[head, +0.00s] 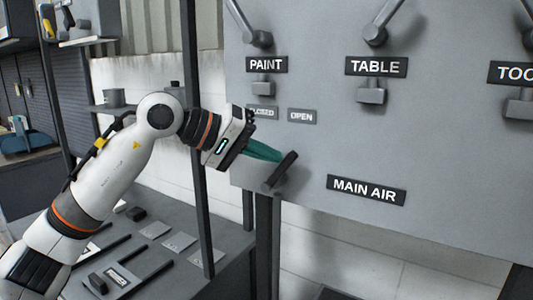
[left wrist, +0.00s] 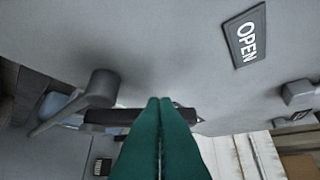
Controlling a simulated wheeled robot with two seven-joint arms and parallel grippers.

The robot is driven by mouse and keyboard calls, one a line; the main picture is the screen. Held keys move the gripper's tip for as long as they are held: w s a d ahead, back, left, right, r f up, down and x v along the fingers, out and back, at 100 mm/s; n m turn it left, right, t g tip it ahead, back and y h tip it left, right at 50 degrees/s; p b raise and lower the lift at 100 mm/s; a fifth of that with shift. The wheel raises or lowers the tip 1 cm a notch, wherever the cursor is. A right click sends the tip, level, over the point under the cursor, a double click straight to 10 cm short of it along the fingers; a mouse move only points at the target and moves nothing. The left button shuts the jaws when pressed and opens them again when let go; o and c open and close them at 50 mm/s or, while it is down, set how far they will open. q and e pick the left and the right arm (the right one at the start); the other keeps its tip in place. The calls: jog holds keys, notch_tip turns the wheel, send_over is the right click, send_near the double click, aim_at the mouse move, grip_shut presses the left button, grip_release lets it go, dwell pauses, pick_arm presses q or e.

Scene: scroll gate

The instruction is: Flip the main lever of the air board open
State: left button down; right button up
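The main lever (head: 283,168) is a dark bar handle at the lower left edge of the grey board (head: 430,150), left of the MAIN AIR label (head: 366,190). My left gripper (head: 278,156) reaches it from the left. Its green fingers are together, tips at or very near the handle; I cannot tell whether they touch. The OPEN label (head: 302,116) is above the lever. My right gripper is out of view.
The PAINT lever (head: 250,27) and TABLE lever (head: 385,25) stick out from the board above. The CLOSED label (head: 262,112) is partly hidden by my gripper. A dark upright post (head: 197,130) stands behind my arm. A workbench (head: 150,245) with flat parts lies below.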

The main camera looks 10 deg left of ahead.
pick_arm(q)
jog(key=b+v, duration=0.2)
jog(key=v, duration=1)
jog(key=shift+b, duration=0.3)
